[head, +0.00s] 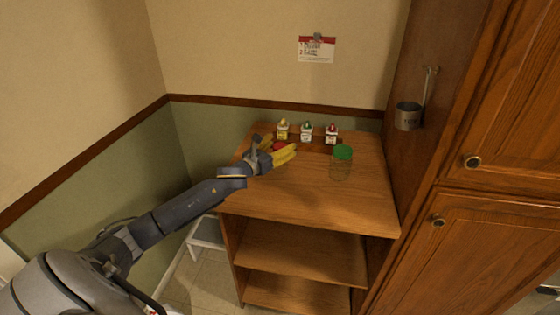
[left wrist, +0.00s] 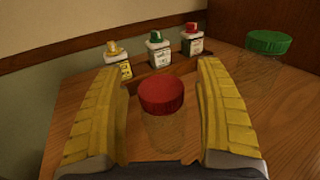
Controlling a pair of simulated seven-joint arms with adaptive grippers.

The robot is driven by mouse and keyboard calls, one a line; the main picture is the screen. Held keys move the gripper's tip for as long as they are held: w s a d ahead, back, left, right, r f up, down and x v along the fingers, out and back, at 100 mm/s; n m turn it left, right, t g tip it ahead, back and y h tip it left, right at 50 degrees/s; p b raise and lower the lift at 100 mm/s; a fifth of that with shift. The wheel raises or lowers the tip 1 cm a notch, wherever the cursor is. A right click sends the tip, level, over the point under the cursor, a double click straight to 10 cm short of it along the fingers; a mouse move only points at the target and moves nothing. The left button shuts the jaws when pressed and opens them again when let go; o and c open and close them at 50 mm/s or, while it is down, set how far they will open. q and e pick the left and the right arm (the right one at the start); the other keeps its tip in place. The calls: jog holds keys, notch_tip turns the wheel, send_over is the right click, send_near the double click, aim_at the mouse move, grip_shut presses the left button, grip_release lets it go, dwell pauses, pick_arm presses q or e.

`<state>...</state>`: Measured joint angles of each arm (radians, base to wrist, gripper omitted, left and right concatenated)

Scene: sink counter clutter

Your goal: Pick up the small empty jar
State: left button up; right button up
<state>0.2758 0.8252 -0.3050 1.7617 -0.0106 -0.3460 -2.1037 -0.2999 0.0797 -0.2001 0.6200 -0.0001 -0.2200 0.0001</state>
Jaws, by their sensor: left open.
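A small clear jar with a red lid (left wrist: 161,95) stands upright on the wooden shelf unit's top. Its see-through body looks empty. In the head view only its red lid (head: 280,146) shows, partly hidden by my gripper. My left gripper (left wrist: 160,66) has yellow ribbed fingers and is open. One finger is on each side of the small jar, with visible gaps between them and the lid. In the head view the left gripper (head: 281,144) is over the left part of the top. My right gripper is not in view.
A larger clear jar with a green lid (head: 342,153) stands to the right. Several small bottles, with yellow (head: 283,129), green (head: 306,131) and red (head: 331,133) caps, line the back. A wooden cabinet (head: 455,150) is at the right. The top's front is clear.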

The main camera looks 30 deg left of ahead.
pick_arm(q)
jog(key=shift+w, duration=0.1)
grip_shut()
dwell(0.6)
